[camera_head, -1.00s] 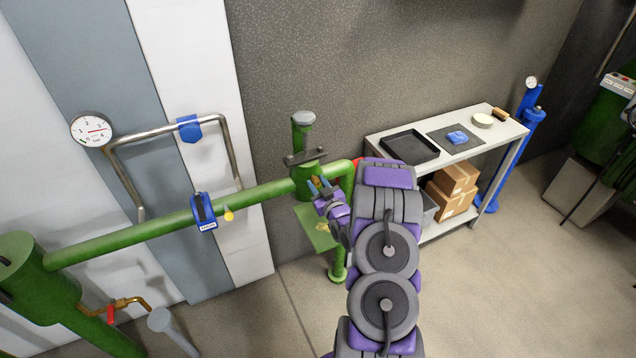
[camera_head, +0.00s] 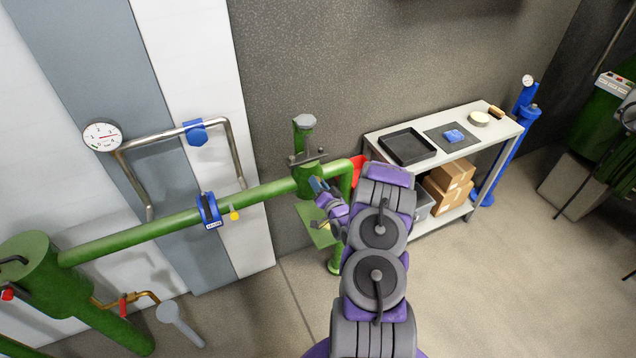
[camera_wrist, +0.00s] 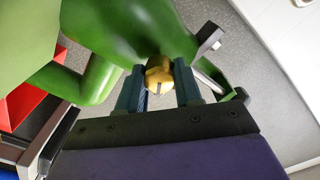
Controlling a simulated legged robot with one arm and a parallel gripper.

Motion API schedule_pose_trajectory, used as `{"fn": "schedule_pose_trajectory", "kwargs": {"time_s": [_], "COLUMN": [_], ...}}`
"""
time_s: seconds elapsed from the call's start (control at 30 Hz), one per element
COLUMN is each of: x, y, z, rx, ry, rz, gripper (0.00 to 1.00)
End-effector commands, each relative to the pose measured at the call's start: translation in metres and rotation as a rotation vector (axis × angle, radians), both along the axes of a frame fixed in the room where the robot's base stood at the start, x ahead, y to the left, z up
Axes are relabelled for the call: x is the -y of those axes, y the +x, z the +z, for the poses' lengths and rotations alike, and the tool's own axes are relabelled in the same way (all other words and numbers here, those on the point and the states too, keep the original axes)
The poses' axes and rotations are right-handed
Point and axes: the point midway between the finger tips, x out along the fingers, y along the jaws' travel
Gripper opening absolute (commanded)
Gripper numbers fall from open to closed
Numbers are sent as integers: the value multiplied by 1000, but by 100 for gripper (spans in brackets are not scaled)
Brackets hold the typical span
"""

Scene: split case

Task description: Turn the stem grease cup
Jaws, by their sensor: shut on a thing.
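The stem grease cup (camera_wrist: 159,76) is a small yellow, brass-like knob in the wrist view, set against the green valve body (camera_wrist: 130,30). My gripper (camera_wrist: 159,92) has one dark blue finger on each side of the cup and is shut on it. In the head view my gripper (camera_head: 318,186) is at the green valve (camera_head: 308,172) on the pipe, and the cup is hidden there behind the fingers.
A green pipe (camera_head: 140,232) runs left from the valve, with a blue clamp (camera_head: 209,210) on it. A red part (camera_head: 357,168) is close to my wrist. A shelf table (camera_head: 465,150) with a black tray (camera_head: 407,146) stands right. Floor right of my arm is clear.

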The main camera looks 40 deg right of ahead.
Motion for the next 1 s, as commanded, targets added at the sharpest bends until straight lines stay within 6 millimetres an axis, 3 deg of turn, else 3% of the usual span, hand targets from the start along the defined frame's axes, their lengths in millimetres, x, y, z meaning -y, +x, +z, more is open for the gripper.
{"fn": "schedule_pose_trajectory", "kwargs": {"time_s": [1.0], "x": [8], "y": [-2], "z": [-4], "rx": [232], "ry": [934], "rz": [-13], "gripper": [4]}}
